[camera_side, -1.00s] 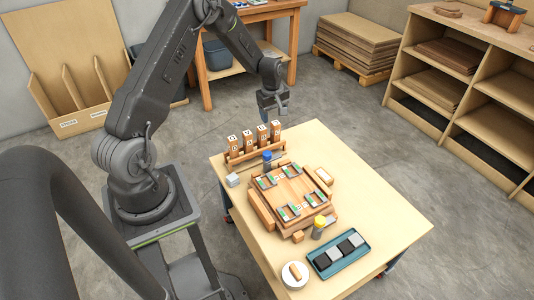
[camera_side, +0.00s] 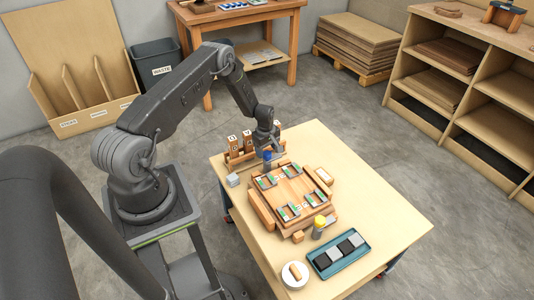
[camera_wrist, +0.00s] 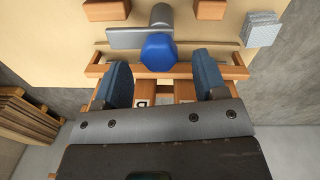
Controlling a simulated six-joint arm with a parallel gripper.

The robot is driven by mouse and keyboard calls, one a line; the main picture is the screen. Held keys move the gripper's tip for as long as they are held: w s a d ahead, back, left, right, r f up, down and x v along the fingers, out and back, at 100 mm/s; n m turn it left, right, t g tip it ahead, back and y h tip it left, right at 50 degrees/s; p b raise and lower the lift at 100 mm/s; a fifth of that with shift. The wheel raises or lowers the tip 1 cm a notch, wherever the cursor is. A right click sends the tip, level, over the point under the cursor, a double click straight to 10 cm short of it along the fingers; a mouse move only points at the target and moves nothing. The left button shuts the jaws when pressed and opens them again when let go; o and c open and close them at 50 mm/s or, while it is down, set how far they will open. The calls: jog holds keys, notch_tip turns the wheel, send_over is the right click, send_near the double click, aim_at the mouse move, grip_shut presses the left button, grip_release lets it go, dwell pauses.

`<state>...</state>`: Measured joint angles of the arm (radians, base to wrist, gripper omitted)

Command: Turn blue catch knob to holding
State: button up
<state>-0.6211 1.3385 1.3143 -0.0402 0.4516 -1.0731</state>
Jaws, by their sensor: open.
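The blue catch knob (camera_side: 267,155) stands at the back edge of the wooden press form (camera_side: 293,193), near the rack of numbered wooden blocks (camera_side: 234,143). In the wrist view the knob (camera_wrist: 158,53) is a faceted blue cap on a grey cylinder with a flat grey bar reaching left. My gripper (camera_side: 270,145) is just above and behind the knob in the side view. In the wrist view my two blue-grey fingers (camera_wrist: 161,85) are apart, with nothing between them, and the knob lies just beyond their tips. Whether a finger touches it I cannot tell.
A yellow-topped knob (camera_side: 319,222) stands at the form's front right. A teal tray (camera_side: 338,253) with grey and black blocks and a round white dish (camera_side: 295,274) are at the front. A small grey stack (camera_side: 233,180) sits left of the knob. The table's right side is clear.

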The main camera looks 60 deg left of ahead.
jog(key=shift+f, duration=1.25)
jog(key=shift+c, duration=0.4)
jog(key=c, duration=0.8)
jog(key=shift+c, duration=0.2)
